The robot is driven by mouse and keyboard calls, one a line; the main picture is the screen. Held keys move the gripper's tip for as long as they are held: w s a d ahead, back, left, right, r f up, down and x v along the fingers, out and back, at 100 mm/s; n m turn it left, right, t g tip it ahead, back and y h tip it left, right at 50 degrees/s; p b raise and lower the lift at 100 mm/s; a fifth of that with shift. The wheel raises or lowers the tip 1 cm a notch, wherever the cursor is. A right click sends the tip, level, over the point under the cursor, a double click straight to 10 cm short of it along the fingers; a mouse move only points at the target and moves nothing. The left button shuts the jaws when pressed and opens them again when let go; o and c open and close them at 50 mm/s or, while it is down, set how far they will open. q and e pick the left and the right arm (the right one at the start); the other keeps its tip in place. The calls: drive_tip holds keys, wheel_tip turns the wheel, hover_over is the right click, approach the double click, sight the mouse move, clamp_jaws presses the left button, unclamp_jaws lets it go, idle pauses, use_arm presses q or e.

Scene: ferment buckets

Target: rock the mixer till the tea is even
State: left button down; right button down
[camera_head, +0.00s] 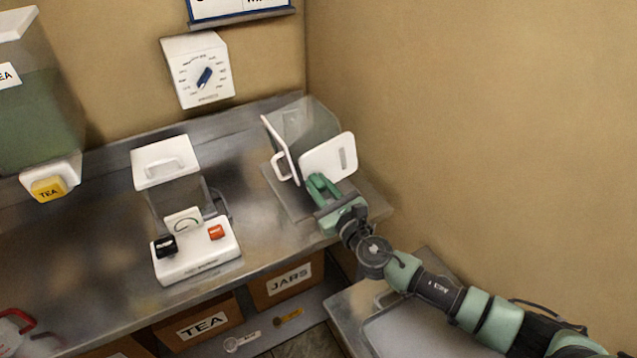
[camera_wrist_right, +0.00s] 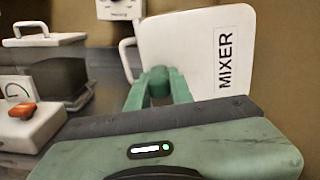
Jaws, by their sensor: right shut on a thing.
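The mixer (camera_head: 328,158) is a clear box with white end panels, tilted on the metal counter near the right wall. A white handle (camera_head: 279,166) sticks out at its left. In the right wrist view its white panel (camera_wrist_right: 195,60) reads MIXER. I cannot make out the tea inside the mixer. My left gripper is not in view.
A white-lidded machine (camera_head: 196,250) with black and orange buttons stands left of the mixer. A tea tank (camera_head: 40,120) with a yellow tap is at far left. A dial box (camera_head: 198,70) hangs on the wall. Bins labelled TEA (camera_head: 203,318) and JARS (camera_head: 286,280) sit below the counter.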

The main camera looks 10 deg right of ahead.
drive_tip(key=shift+f, duration=0.25)
idle(0.3)
drive_tip(key=c, duration=1.2)
unclamp_jaws()
drive_tip(key=shift+r, duration=0.1)
drive_tip(key=shift+c, duration=0.2)
drive_tip(key=shift+d, duration=0.1)
drive_tip(key=b+v, duration=0.1)
drive_tip(key=v, duration=0.6)
drive_tip(key=shift+s+d, duration=0.1)
drive_tip(key=shift+s, duration=0.3)
